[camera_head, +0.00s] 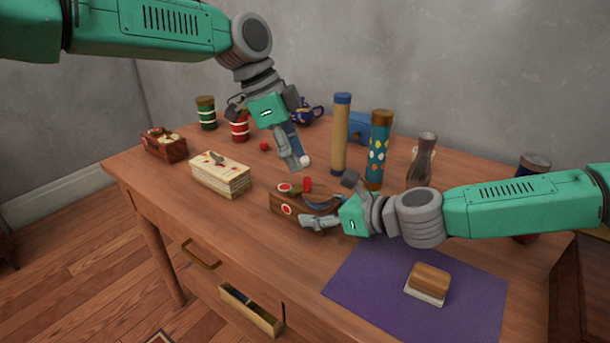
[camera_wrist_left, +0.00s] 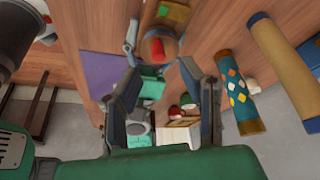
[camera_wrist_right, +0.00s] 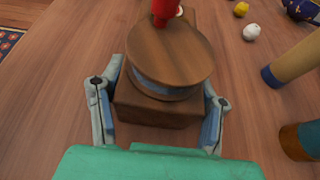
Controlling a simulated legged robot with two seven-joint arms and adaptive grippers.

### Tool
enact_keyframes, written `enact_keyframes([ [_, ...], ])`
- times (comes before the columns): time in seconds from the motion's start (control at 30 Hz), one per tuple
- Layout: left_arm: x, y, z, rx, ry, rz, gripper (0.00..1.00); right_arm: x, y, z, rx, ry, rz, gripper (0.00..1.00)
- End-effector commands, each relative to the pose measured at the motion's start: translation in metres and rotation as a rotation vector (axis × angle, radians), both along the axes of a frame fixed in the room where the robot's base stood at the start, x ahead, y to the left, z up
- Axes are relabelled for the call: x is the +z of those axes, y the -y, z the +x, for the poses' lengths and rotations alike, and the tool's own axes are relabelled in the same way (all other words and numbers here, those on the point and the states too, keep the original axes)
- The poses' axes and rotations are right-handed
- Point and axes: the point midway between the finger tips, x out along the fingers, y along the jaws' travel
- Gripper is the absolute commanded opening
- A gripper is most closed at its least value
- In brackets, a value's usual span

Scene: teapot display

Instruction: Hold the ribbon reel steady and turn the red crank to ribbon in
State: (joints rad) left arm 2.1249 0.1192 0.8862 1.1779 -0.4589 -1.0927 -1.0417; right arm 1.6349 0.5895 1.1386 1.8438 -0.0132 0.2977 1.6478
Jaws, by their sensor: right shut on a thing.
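The ribbon reel (camera_head: 284,204) is a wooden box on the table with a round wooden disc (camera_wrist_right: 170,52) on top and blue ribbon under the disc. The red crank (camera_head: 308,184) stands up from the disc; it also shows in the right wrist view (camera_wrist_right: 164,10) and left wrist view (camera_wrist_left: 157,47). My right gripper (camera_head: 326,203) is shut on the reel, one finger on each side. My left gripper (camera_head: 295,163) is open and empty, pointing down above and behind the reel. Its two fingers are apart in the left wrist view (camera_wrist_left: 168,78).
A card stack (camera_head: 222,178) and a small box (camera_head: 164,144) lie left. Tall tubes (camera_head: 341,135) (camera_head: 379,150) and a brown vase (camera_head: 422,160) stand behind. A purple mat (camera_head: 365,275) with a wooden block (camera_head: 428,280) lies in front. A drawer (camera_head: 250,310) is open below.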

Motion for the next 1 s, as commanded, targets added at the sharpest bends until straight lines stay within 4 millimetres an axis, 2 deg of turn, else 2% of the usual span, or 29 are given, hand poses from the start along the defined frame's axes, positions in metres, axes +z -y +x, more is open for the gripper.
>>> enact_keyframes([
  [0.1, 0.023, -0.010, 0.002, 0.003, 0.002, 0.000, 0.35, 0.000, 0.001, 0.001, -0.002, 0.000, 0.000, 0.13],
  [0.3, 0.046, -0.019, 0.003, 0.001, 0.000, 0.001, 0.35, 0.000, 0.001, 0.001, -0.002, 0.000, 0.000, 0.13],
  [0.77, 0.051, -0.022, 0.003, 0.000, -0.002, 0.001, 0.35, 0.000, 0.001, 0.001, -0.002, 0.000, 0.000, 0.13],
  [0.8, 0.051, -0.022, 0.003, 0.000, -0.002, 0.001, 0.35, 0.000, 0.001, 0.001, -0.002, 0.000, 0.000, 0.62],
  [0.83, 0.051, -0.022, 0.003, 0.000, -0.002, 0.001, 0.35, 0.000, 0.001, 0.001, -0.002, 0.000, 0.000, 0.73],
  [0.87, 0.051, -0.022, 0.003, 0.000, -0.002, 0.001, 0.35, 0.000, 0.001, 0.001, -0.002, 0.000, 0.000, 0.80],
  [1.0, 0.051, -0.022, 0.003, 0.000, -0.002, 0.001, 0.35, 0.000, 0.001, 0.000, -0.001, 0.000, 0.000, 0.80],
])
